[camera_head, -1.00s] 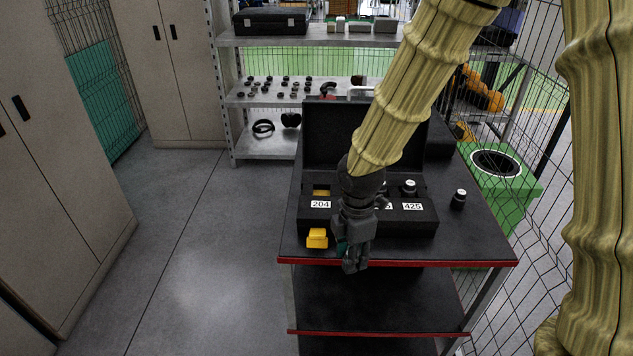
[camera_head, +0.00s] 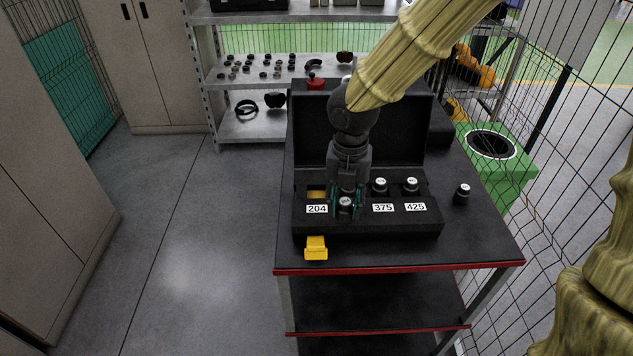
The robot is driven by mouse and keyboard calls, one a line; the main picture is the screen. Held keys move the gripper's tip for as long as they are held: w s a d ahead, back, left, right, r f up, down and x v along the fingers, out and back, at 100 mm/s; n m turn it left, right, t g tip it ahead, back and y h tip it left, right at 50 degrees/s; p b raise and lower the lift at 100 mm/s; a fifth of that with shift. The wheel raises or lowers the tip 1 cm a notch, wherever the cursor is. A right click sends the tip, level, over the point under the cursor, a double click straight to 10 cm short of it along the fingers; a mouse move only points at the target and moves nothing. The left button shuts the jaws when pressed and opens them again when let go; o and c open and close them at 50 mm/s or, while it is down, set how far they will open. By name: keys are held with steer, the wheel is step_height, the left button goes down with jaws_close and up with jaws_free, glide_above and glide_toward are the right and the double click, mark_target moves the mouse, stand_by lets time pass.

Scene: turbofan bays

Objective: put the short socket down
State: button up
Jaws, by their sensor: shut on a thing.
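My gripper (camera_head: 346,208) points down at the open black case (camera_head: 412,226) on the cart. Its teal-lined fingers are shut on a small dark socket with a pale top (camera_head: 345,203), which I take to be the short socket. It is at the second place from the left, just right of the 204 label (camera_head: 317,209). Whether its base touches the case is hidden. Two similar sockets stand in the case, behind the 375 label (camera_head: 380,186) and the 425 label (camera_head: 411,186). The 204 place shows a yellow inside (camera_head: 317,194).
A yellow block (camera_head: 316,248) lies in front of the case at left. Another dark socket (camera_head: 462,194) stands on the cart top (camera_head: 470,235) right of the case. The raised lid (camera_head: 408,130) is close behind my gripper. A mesh fence runs along the right.

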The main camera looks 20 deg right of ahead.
steer(key=w+p, duration=0.1)
steer(key=w, duration=0.3)
steer(key=w+a+p, duration=0.1)
steer(key=w, duration=0.3)
steer(key=w+a+f+p, duration=0.1)
steer(key=w, duration=0.3)
steer(key=shift+w+a+p, duration=0.2)
steer(key=shift+w+p, duration=0.1)
steer(key=shift+p, duration=0.1)
steer(key=shift+c, duration=0.2)
steer(key=shift+f+p, duration=0.7)
steer(key=shift+f, duration=1.15)
steer(key=o, duration=1.2)
steer(key=shift+f, duration=0.15)
steer(key=shift+c, duration=0.2)
step_height(320, 180, up, 12)
steer(key=b, duration=0.2)
steer(key=shift+b, duration=0.35)
